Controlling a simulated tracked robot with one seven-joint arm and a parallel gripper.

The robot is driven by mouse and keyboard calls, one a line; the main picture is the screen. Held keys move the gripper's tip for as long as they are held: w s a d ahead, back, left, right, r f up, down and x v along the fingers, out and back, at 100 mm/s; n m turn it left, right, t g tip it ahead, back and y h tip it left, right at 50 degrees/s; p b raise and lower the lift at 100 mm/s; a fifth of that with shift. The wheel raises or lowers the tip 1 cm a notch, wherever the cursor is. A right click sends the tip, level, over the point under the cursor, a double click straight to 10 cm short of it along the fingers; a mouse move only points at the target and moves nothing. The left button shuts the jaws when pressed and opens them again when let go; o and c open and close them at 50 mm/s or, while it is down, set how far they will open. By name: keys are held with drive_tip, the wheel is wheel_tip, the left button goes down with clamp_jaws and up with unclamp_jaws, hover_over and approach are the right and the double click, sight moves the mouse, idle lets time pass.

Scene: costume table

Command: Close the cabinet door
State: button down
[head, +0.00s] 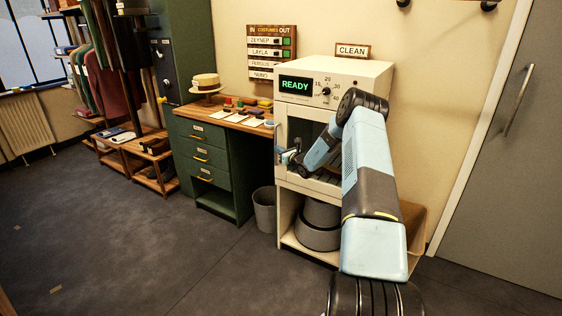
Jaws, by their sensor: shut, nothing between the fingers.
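The white cabinet (352,72) stands right of centre in the head view, with a lit READY display (296,85) and a dial on its upper front. Its white-framed door (281,120) has a dark window (301,128) and sits below the display. The door looks about flush with the front, but I cannot tell whether it is fully closed. My gripper (285,156) is shut and empty at the door's left edge, by the upright handle (279,150). Contact with the door is unclear. My arm hides the right part of the door.
Grey round containers (318,224) sit on the open shelf under the door. A grey bin (264,210) stands left of the cabinet, beside the green desk (203,153) with a hat (206,83) on top. A grey room door (515,150) is at right.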

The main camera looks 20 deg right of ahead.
drive_tip(key=s+a, duration=0.5)
drive_tip(key=s, duration=0.6)
drive_tip(key=s+a+r+n+g+y, duration=0.3)
drive_tip(key=a+r+n, duration=0.2)
drive_tip(key=a+r, duration=0.2)
drive_tip(key=s+a+r+n+g+y, duration=0.2)
drive_tip(key=s+a+r+n+y, duration=0.15)
drive_tip(key=a+r+n, duration=0.35)
drive_tip(key=s+a+r+n+g, duration=0.7)
drive_tip(key=s+a+r+n, duration=0.15)
drive_tip(key=s+r, duration=0.35)
drive_tip(key=s+a+r+n+g+h, duration=0.1)
drive_tip(key=s+r+n+h, duration=0.15)
drive_tip(key=s, duration=0.65)
drive_tip(key=s+a+r+n+g+h, duration=0.1)
drive_tip(key=s+r+n+g+h, duration=0.2)
drive_tip(key=s, duration=0.7)
drive_tip(key=s+d+r+n+t+h, duration=0.1)
drive_tip(key=s+d+n+t+h, duration=0.1)
drive_tip(key=s, duration=0.6)
drive_tip(key=s+d+r+n+t+h, duration=0.2)
drive_tip(key=s+d+n+h, duration=0.2)
drive_tip(key=s, duration=0.5)
drive_tip(key=shift+s+d+r+n, duration=0.2)
drive_tip(key=shift+d+n, duration=0.3)
drive_tip(key=shift+d, duration=0.75)
